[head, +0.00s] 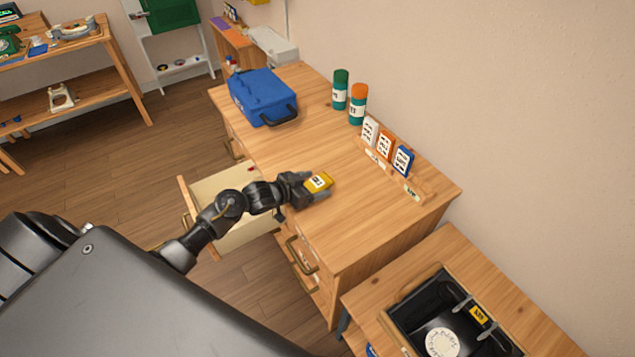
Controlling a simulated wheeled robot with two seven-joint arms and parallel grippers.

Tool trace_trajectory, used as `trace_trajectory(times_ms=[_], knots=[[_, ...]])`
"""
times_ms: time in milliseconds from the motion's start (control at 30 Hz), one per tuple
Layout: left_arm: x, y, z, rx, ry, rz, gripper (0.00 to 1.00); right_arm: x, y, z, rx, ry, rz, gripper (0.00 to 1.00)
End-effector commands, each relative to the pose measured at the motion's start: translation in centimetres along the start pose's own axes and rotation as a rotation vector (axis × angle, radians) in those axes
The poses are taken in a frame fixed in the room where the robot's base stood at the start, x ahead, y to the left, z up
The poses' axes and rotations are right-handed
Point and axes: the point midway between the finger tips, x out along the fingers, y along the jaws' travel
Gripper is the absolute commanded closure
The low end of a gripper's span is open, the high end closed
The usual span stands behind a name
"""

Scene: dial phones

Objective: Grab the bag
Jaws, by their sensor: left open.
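The blue bag (260,93) stands upright on the wooden desk, toward its far left end. My right gripper is not in view.
A desk drawer (233,190) stands open under my left arm. Green canister (341,90) and orange-topped canister (358,105) stand near the wall. A wooden rack (405,185) holds small boxes. A black dial phone (450,325) lies in a tray at lower right. The desk between bag and gripper is clear.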

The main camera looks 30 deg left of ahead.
Motion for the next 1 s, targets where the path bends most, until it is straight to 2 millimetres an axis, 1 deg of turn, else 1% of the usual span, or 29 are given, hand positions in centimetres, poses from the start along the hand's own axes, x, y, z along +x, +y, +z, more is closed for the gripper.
trace_trajectory(times_ms=[100,300,333,600,700,1000], knots=[[0.77,0.02,0.04,0.001,-0.001,0.0,0.24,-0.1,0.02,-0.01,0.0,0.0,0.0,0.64],[0.85,0.03,0.08,0.001,-0.001,0.0,0.24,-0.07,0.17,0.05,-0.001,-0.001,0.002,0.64],[0.85,0.03,0.07,0.001,-0.001,0.0,0.26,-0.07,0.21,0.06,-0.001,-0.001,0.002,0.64],[0.83,0.02,0.07,0.001,-0.001,0.0,0.61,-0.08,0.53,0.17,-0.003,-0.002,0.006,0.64],[0.82,0.01,0.04,0.001,0.0,0.0,0.73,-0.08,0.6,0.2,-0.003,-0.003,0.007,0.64],[0.73,-0.01,-0.2,0.002,0.001,0.0,0.73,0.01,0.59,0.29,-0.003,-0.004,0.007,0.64]])
